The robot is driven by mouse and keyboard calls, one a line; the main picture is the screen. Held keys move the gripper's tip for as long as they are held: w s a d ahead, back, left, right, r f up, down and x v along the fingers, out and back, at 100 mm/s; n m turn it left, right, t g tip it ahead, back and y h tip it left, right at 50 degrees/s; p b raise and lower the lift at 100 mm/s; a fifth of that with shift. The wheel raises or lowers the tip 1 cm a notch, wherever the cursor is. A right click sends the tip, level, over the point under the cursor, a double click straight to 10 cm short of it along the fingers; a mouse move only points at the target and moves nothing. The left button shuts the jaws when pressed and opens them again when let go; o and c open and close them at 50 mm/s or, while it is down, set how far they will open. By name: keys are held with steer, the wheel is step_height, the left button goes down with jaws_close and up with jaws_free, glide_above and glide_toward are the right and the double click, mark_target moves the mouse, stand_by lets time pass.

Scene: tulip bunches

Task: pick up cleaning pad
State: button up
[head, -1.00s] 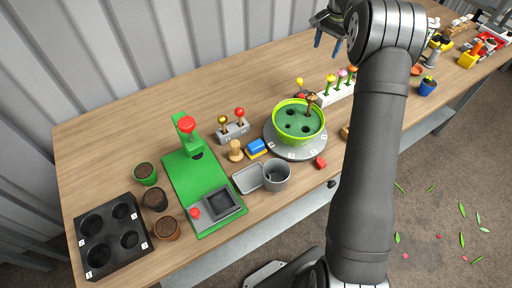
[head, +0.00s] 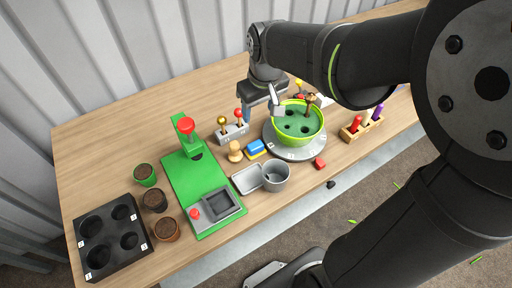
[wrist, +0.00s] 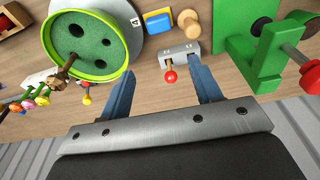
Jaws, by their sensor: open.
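The cleaning pad (head: 256,148) appears to be the small block with a blue top and yellow base. It lies on the table between the wooden knob and the green bowl. It also shows at the top of the wrist view (wrist: 159,22). My gripper (head: 258,112) is open and empty, behind the pad and above the table. In the wrist view its two blue fingers (wrist: 163,88) are apart, with the grey lever block (wrist: 180,54) seen ahead between them. The pad lies beyond that block, apart from the fingers.
The green bowl (head: 286,129) on a grey turntable stands right of the pad. The wooden knob (head: 235,151) stands on its left. A grey cup (head: 275,176) and tray (head: 247,180) lie in front. The green press (head: 187,165) stands further left.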

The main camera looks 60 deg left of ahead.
glide_above(255, 145)
steer(key=f, duration=1.2)
steer(key=shift+d+f, duration=0.1)
steer(key=shift+d, duration=0.25)
steer(key=shift+w+a+f, duration=0.1)
steer(key=shift+a+f, duration=0.05)
steer(key=shift+f, duration=1.15)
steer(key=shift+a+f, duration=0.15)
steer(key=shift+f, duration=1.1)
steer(key=c, duration=0.8)
